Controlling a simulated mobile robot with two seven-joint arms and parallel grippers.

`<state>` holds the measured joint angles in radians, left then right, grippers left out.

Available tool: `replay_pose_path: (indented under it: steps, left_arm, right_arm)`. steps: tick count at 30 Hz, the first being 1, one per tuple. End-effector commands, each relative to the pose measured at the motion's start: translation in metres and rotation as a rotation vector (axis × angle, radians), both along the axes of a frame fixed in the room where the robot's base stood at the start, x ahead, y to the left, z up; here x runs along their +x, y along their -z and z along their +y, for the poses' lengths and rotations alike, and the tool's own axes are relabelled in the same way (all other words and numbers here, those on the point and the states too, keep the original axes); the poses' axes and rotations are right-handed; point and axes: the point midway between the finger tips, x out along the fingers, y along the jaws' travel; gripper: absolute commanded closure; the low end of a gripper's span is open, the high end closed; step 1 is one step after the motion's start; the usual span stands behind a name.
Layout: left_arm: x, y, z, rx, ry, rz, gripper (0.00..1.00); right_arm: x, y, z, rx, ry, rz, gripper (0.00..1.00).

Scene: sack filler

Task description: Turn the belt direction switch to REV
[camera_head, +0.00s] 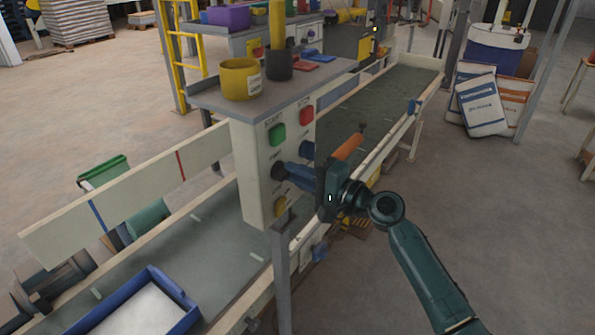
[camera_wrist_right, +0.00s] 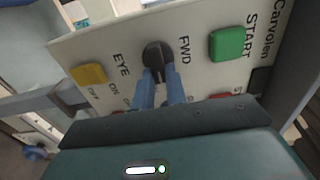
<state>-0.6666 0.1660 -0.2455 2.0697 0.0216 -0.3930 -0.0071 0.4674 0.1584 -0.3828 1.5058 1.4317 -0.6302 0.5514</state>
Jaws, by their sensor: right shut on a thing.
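The belt direction switch is a round dark knob (camera_head: 277,170) on the cream control panel (camera_head: 251,180). It also shows in the right wrist view as a black knob (camera_wrist_right: 156,54), with the label FWD beside it. My right gripper (camera_head: 285,173) reaches the panel from the right. Its two blue fingers (camera_wrist_right: 160,88) are shut on the knob, one on each side. The fingers and gripper body hide the panel just below the knob in the wrist view, and no REV label is readable. My left gripper is not in view.
A green START button (camera_head: 277,134) and a red button (camera_head: 306,116) sit above the switch. A yellow knob (camera_wrist_right: 88,74) labelled EYE is close by. The conveyor belt (camera_head: 190,250) runs below, carrying a blue tray (camera_head: 172,284). Open floor lies to the right.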

Motion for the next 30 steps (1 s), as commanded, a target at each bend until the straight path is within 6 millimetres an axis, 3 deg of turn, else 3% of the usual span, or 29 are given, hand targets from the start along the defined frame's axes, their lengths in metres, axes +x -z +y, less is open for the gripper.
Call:
replay_pose_path:
  steps: [14,15,22,30]
  left_arm:
    - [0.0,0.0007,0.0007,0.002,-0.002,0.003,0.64]
    - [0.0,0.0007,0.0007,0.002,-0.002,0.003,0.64]
    - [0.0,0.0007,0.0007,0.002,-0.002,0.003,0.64]
    - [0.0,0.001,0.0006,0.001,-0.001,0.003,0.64]
  right_arm:
    - [-0.0002,0.0012,0.0,0.009,-0.001,0.014,1.0]
    - [-0.0002,0.0012,0.0,0.009,-0.001,0.014,0.84]
    - [-0.0002,0.0008,0.0001,0.007,0.0,0.012,0.65]
    - [-0.0007,0.0007,-0.0012,0.008,0.0,0.011,0.65]
